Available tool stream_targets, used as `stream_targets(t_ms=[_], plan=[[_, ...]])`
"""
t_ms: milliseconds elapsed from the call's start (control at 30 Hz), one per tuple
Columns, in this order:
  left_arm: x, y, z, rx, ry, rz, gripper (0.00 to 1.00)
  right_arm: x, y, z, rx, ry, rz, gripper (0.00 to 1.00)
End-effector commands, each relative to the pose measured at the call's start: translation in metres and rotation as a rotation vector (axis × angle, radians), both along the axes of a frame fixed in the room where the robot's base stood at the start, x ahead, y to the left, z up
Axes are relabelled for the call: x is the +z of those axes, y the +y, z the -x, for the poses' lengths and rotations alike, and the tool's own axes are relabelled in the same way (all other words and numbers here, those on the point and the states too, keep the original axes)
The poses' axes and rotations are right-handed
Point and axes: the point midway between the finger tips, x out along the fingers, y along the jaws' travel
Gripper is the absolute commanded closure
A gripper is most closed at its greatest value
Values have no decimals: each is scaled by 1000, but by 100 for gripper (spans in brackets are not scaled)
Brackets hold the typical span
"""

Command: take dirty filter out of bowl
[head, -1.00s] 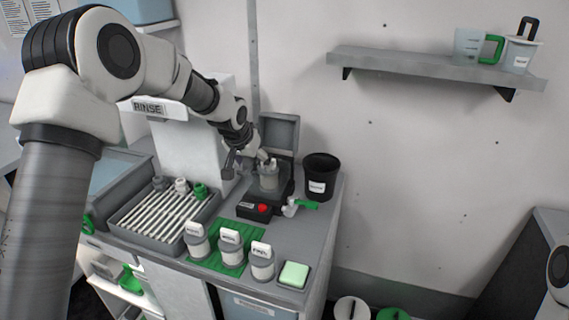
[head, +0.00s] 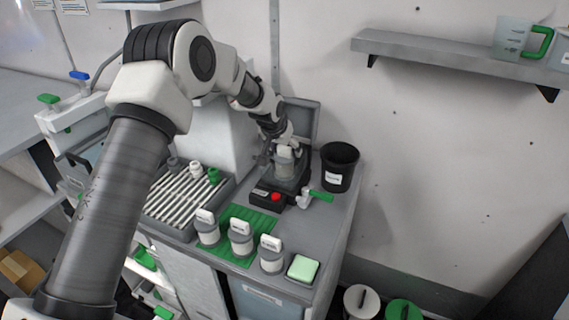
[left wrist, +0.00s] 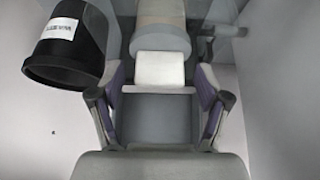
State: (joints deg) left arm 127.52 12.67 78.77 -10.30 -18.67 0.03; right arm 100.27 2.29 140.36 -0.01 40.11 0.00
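The bowl (head: 284,168) is a pale, see-through cup standing on a dark unit with a red button on the counter. My left gripper (head: 283,147) is right above it, at the bowl's top. In the left wrist view a grey round body with a white block (left wrist: 160,70) lies between the two fingers of my left gripper (left wrist: 160,92). The fingers are apart, with gaps on both sides of the white block. I cannot tell how much of the dirty filter sits inside the bowl. My right gripper is not in view.
A black bin (head: 339,168) stands right of the bowl, and it also shows in the left wrist view (left wrist: 62,50). Several white-tabbed canisters stand on a green mat (head: 262,222). A ribbed drying tray (head: 170,205) is at left.

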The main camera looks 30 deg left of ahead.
Motion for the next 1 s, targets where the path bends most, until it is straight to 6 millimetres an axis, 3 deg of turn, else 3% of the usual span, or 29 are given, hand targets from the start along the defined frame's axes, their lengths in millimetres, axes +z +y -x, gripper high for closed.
stream_targets(t_ms=[33,200,567,900,1000], plan=[[0,0,0,0,0,0,44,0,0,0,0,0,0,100],[0,0,0,0,1,0,99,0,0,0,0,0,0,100],[8,0,0,0,1,0,99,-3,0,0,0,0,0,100],[84,0,-1,0,-4,0,99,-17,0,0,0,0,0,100],[97,0,0,0,-1,0,99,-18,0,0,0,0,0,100]])
